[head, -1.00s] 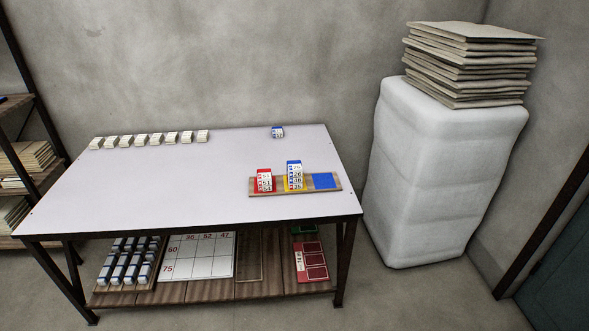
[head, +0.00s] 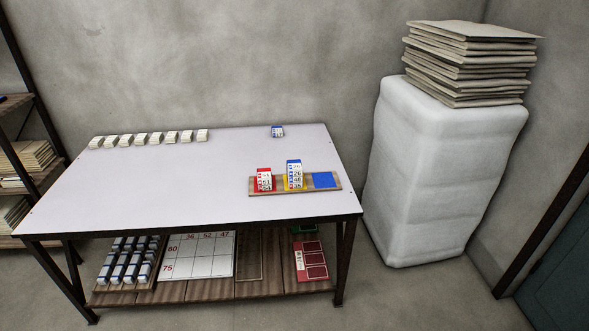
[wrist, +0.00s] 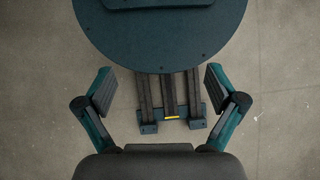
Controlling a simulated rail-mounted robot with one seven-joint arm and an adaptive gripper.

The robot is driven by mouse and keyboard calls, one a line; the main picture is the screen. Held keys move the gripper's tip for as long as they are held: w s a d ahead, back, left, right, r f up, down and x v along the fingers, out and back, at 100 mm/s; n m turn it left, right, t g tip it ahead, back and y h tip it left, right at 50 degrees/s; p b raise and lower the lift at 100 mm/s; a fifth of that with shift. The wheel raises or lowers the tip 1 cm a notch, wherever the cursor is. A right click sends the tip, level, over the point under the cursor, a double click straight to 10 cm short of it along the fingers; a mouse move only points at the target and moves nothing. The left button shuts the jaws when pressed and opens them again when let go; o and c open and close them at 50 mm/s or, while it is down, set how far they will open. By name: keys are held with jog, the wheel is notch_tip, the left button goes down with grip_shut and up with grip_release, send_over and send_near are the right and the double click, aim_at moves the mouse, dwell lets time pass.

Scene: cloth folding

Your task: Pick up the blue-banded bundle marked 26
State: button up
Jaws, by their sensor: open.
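A small blue-banded bundle (head: 278,131) sits alone near the back edge of the table in the head view; its marking is too small to read. A taller stack (head: 294,174) of white numbered bundles stands on the tray's yellow square. A blue band shows at its top, and one of its labels seems to read 26. Which bundle is the one marked 26 I cannot tell for sure. My gripper (wrist: 158,75) shows in the wrist view with its fingers wide apart and nothing between them. It is over bare floor and my own base, away from the bundles.
A wooden tray (head: 252,187) carries a red-banded stack (head: 264,180) and a bare blue square (head: 324,180). Several white bundles (head: 150,139) line the table's back left. The table's middle (head: 180,180) is clear. A wrapped block (head: 445,170) stands to the right.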

jog(key=n+t+p, duration=0.1)
jog(key=t+p, duration=0.9)
send_near(295, 165)
jog(key=p+x, duration=0.1)
jog(key=x, duration=0.3)
jog(key=shift+d+f, duration=0.15)
jog(key=p+x, duration=0.2)
jog(key=x, duration=0.1)
jog(key=p+x, duration=0.1)
jog(key=shift+w+a+f, duration=0.25)
jog(key=shift+w+f, duration=0.05)
jog(key=shift+f, duration=0.3)
jog(key=shift+f, duration=0.25)
